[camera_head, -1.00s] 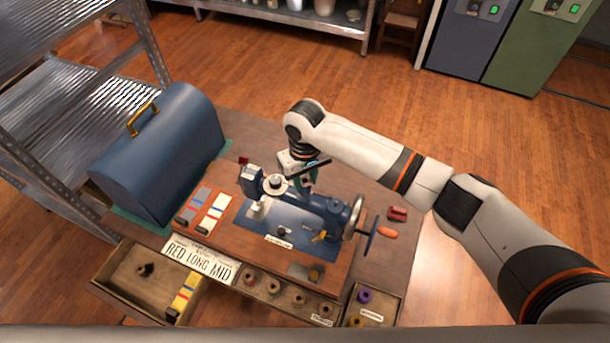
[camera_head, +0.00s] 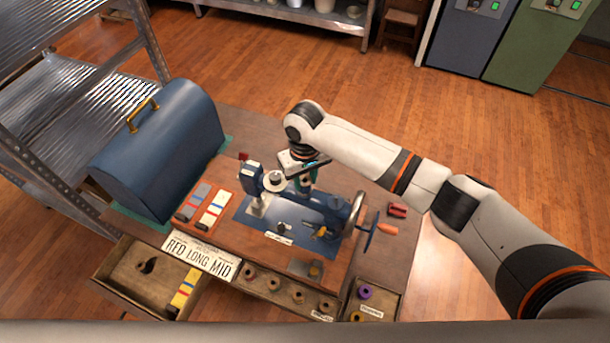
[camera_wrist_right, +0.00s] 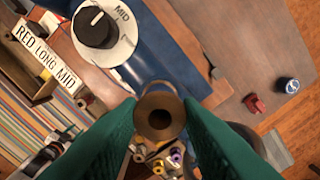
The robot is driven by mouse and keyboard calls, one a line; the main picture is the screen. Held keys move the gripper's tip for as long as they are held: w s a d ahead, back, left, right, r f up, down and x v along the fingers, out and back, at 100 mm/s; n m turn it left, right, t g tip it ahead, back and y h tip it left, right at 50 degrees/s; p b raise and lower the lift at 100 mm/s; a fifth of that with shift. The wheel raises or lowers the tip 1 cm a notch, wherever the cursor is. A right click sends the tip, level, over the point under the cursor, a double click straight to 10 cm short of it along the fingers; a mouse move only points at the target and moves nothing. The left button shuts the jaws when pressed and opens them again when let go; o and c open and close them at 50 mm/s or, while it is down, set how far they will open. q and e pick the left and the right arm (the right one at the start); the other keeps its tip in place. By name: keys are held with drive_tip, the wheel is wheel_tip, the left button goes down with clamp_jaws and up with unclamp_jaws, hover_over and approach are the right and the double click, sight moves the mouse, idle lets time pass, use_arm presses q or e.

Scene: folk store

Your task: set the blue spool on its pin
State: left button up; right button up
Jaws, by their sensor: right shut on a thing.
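The machine's white dial (camera_head: 274,181) stands left of the gripper and also shows in the right wrist view (camera_wrist_right: 122,46). My left gripper is out of view.
A domed blue case (camera_head: 165,150) stands left. Front trays hold several spools, including a purple one (camera_head: 364,292). A red object (camera_head: 397,210) lies right of the machine. In the right wrist view a small blue object (camera_wrist_right: 288,85) stands near the table edge.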

drive_tip(key=o, duration=0.8)
wheel_tip(320, 180, up, 12)
drive_tip(key=b, duration=0.2)
drive_tip(key=shift+s+a, duration=0.1)
idle(0.4)
